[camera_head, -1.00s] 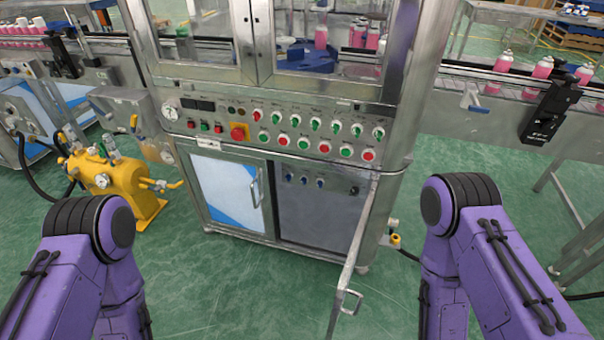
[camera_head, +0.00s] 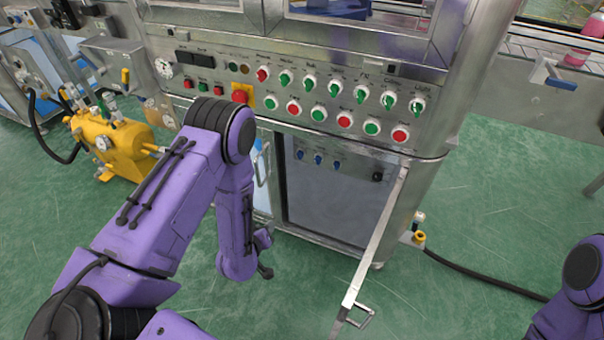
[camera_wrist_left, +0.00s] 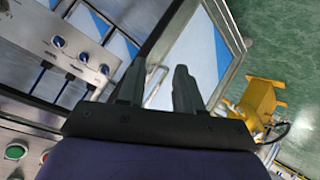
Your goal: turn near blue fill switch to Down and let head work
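Three blue switches (camera_head: 317,159) sit in a row on the grey panel inside the open cabinet bay. They also show at the upper left in the left wrist view (camera_wrist_left: 83,56). Which one is the near fill switch I cannot tell, and their exact settings are too small to read. My left arm bends down in front of the cabinet, left of and below the switches; its gripper is mostly hidden in the head view. In the left wrist view my left gripper (camera_wrist_left: 160,66) has its two fingers apart with nothing between them, clear of the switches. My right gripper is out of view.
The cabinet door (camera_head: 376,245) stands open toward me, right of the bay, with a handle (camera_head: 358,316) at its end. Red and green buttons and switches (camera_head: 335,90) line the panel above. A yellow pump unit (camera_head: 110,140) stands left.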

